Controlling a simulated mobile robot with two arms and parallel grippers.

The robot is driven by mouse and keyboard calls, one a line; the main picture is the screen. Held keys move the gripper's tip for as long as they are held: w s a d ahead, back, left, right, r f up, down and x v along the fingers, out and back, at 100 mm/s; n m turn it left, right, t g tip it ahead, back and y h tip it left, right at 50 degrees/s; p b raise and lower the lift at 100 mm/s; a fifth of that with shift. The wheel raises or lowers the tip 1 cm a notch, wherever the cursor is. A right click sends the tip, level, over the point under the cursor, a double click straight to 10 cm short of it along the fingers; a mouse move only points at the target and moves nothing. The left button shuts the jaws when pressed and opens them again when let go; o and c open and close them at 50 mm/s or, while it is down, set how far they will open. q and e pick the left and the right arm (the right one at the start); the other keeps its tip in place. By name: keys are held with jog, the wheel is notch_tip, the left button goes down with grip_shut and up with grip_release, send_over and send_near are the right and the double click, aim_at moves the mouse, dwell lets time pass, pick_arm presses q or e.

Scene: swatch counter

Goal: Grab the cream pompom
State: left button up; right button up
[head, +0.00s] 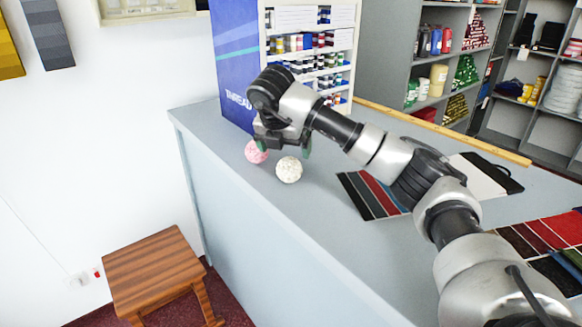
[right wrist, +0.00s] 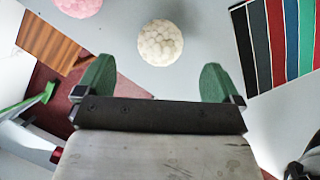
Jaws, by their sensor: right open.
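The cream pompom (head: 289,170) is a round, bumpy ball on the grey counter near its left edge. In the right wrist view the cream pompom (right wrist: 160,42) lies just beyond the fingertips, roughly centred between them and not touched. My right gripper (head: 284,147) is open and empty, with its green fingers over the counter by the pompom. Its two green fingers also show in the right wrist view (right wrist: 156,74), wide apart.
A pink pompom (head: 256,152) lies close left of the cream one. A thread rack (head: 237,62) stands behind. Striped swatch cards (head: 372,196) lie to the right, and a wooden ruler (head: 440,130) runs along the back. A wooden stool (head: 155,268) stands below the counter's left edge.

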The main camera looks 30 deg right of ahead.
aim_at(288, 160)
jog(key=shift+x, duration=0.75)
jog(key=p+x, duration=0.1)
jog(key=x, duration=0.4)
jog(key=shift+d+f, duration=0.1)
jog(key=shift+f, duration=0.3)
jog(key=c, duration=1)
jog(key=shift+r, duration=0.2)
